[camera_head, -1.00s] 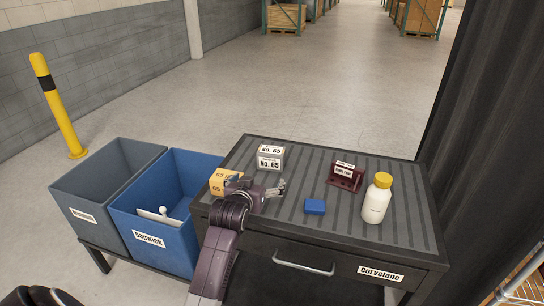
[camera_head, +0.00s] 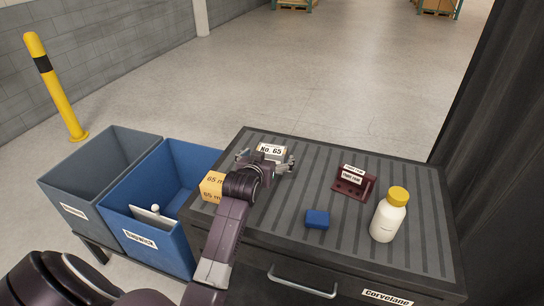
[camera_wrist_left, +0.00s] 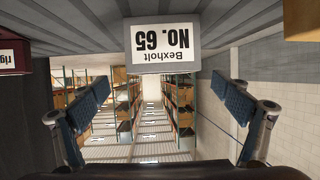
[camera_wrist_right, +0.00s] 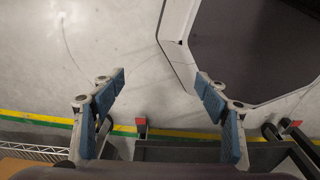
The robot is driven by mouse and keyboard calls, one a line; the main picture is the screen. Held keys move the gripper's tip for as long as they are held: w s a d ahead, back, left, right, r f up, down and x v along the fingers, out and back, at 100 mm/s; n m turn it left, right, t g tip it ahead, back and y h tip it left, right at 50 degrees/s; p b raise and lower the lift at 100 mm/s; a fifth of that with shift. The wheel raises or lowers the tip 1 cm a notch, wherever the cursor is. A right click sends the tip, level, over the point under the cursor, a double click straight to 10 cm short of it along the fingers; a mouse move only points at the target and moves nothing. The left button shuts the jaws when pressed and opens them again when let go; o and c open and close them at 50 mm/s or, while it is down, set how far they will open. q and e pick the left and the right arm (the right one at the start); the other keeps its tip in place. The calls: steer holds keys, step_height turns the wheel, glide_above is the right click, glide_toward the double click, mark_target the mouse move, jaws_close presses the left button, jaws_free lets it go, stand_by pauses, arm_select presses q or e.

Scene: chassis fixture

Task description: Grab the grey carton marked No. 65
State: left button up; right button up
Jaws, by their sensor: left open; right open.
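The grey carton (camera_head: 271,149) stands near the back left of the ribbed table top, its top label reading No. 65. In the left wrist view the carton (camera_wrist_left: 138,75) appears upside down, labelled Bexholt No. 65, ahead of the fingers and between their lines. My left gripper (camera_head: 265,165) is open just in front of the carton in the head view and hides its front. In its own view the left gripper (camera_wrist_left: 163,105) has blue pads wide apart with nothing between them. My right gripper (camera_wrist_right: 163,88) is open and empty above the floor, away from the carton.
A yellow carton (camera_head: 212,186) stands close left of my left arm. A blue block (camera_head: 317,219), a dark red holder (camera_head: 353,183) and a white bottle with yellow cap (camera_head: 388,217) stand to the right. Blue (camera_head: 176,243) and grey (camera_head: 70,190) bins adjoin the table's left side.

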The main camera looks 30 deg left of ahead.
mark_target(271, 151)
arm_select(q)
steer(key=shift+p+x, duration=0.3)
steer(key=shift+x, duration=0.6)
steer(key=x, duration=0.3)
steer(key=shift+a+r+p, duration=0.1)
steer(key=shift+a+p, duration=0.2)
steer(key=shift+w+a, duration=0.1)
steer(key=shift+w, duration=0.2)
steer(key=shift+w+f, duration=0.1)
steer(key=shift+f, duration=0.15)
steer(key=c, duration=1.5)
steer(key=shift+r, duration=0.1)
arm_select(e)
steer(key=shift+s+d+r, duration=0.4)
steer(key=shift+s+r, duration=0.25)
steer(key=shift+s, duration=0.05)
